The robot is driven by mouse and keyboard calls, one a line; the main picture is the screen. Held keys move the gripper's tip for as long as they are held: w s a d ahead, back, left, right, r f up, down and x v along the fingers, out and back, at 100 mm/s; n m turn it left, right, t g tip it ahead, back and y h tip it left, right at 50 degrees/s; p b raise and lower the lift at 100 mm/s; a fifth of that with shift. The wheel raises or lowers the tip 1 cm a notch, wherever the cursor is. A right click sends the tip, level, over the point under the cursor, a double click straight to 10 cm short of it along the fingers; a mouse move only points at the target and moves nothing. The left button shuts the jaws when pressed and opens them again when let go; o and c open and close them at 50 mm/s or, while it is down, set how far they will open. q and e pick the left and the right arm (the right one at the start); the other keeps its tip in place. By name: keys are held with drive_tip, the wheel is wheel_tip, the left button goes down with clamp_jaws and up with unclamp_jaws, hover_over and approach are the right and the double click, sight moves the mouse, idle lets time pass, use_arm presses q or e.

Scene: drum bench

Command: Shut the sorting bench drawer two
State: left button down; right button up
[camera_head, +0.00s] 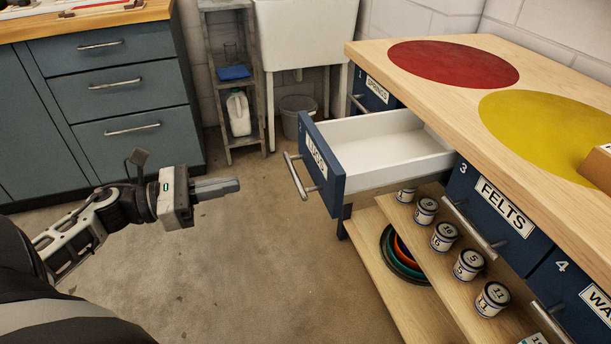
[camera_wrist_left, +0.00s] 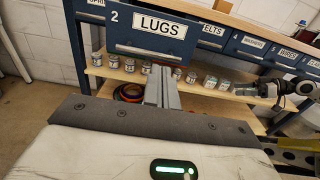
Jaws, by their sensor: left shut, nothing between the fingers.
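Drawer two (camera_head: 334,189), labelled LUGS, is pulled well out of the sorting bench (camera_head: 365,50). Its white inside looks empty, and its bar handle (camera_head: 298,176) faces my left arm. In the left wrist view the blue drawer front (camera_wrist_left: 125,37) is straight ahead, above the fingers. My left gripper (camera_head: 238,185) is shut and empty, in front of the drawer and apart from it, with its fingers pointing towards the drawer side. In the left wrist view, part of my right gripper (camera_wrist_left: 240,89) shows at the right; its jaw state is unclear.
Drawer three (camera_head: 500,212), labelled FELTS, is shut beside drawer two. Several labelled tins (camera_head: 445,236) and stacked round bowls (camera_head: 396,254) sit on the shelves below. A grey bucket (camera_head: 297,118) stands behind. The floor (camera_head: 250,270) before the bench is clear.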

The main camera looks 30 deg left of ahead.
sight(317, 168)
use_arm(q)
drive_tip(key=x, duration=1.4)
drive_tip(key=shift+d+f, duration=0.1)
